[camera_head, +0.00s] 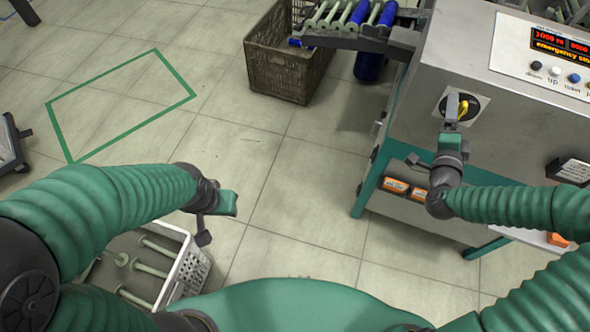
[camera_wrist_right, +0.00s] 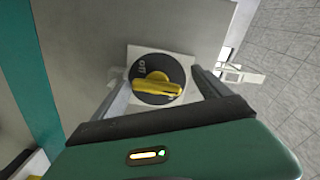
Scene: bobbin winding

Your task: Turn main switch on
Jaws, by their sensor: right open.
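The main switch (camera_head: 463,104) is a yellow rotary knob on a black round dial with a pale square plate, on the grey front of the machine. In the right wrist view the yellow knob (camera_wrist_right: 157,89) lies roughly crosswise on the dial, and white lettering shows on the dial's upper left. My right gripper (camera_head: 452,112) is at the switch and partly covers it in the head view. Its fingers are open, one on each side of the dial; whether they touch the knob I cannot tell. My left gripper (camera_head: 218,212) hangs over the floor, far from the switch; its jaw opening is unclear.
The machine's panel (camera_head: 560,55) has a lit red and orange display and a row of buttons. A brown crate (camera_head: 275,75) stands left of the machine, under a rack of bobbins. A white basket (camera_head: 190,268) with bobbins sits below my left arm. Open floor lies between.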

